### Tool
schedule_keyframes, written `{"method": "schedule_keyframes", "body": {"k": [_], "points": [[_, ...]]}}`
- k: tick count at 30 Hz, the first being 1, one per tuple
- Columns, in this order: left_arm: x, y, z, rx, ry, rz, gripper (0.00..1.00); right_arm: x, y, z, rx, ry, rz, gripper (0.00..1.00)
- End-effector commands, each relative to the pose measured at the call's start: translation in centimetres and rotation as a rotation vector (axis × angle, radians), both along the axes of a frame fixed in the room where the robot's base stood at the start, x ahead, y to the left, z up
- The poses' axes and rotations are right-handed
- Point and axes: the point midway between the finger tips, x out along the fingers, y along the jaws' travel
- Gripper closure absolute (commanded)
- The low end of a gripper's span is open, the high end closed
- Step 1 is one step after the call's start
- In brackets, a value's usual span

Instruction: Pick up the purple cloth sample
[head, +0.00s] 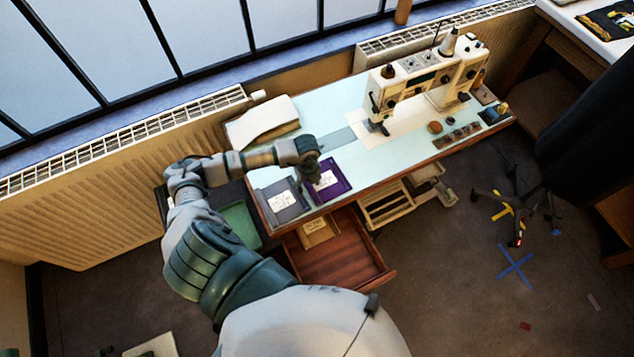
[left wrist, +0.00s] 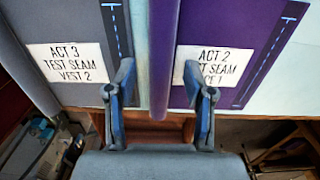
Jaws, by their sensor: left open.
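The purple cloth sample (head: 338,187) lies flat near the front left edge of the table, with a white label. In the left wrist view the purple sample (left wrist: 232,45) fills the right side; its label reads "ACT 2" and is partly covered by a finger. My left gripper (head: 313,174) is over the sample's left part in the head view. In the left wrist view my left gripper (left wrist: 158,78) is open, its fingers either side of the purple sample's left edge. I cannot tell whether they touch cloth. My right gripper is not in view.
A grey cloth sample (head: 281,203) labelled "ACT 3" lies just left of the purple one. An open wooden drawer (head: 345,258) juts out below the table's front edge. A sewing machine (head: 415,80) stands to the right, folded white cloth (head: 262,118) at the back left.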

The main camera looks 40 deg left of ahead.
Motion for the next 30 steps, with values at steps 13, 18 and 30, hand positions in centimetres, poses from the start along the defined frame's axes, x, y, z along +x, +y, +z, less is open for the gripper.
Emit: {"method": "schedule_keyframes", "body": {"k": [13,18,30], "points": [[-0.03,-0.17,-0.65,0.0,0.001,-0.001,0.82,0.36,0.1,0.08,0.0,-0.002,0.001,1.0],[-0.05,-0.07,-0.72,0.0,0.001,-0.001,1.0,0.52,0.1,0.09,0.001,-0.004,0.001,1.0],[-0.03,0.0,-0.52,0.001,0.002,-0.001,1.0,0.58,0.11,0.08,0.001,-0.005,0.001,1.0]]}}
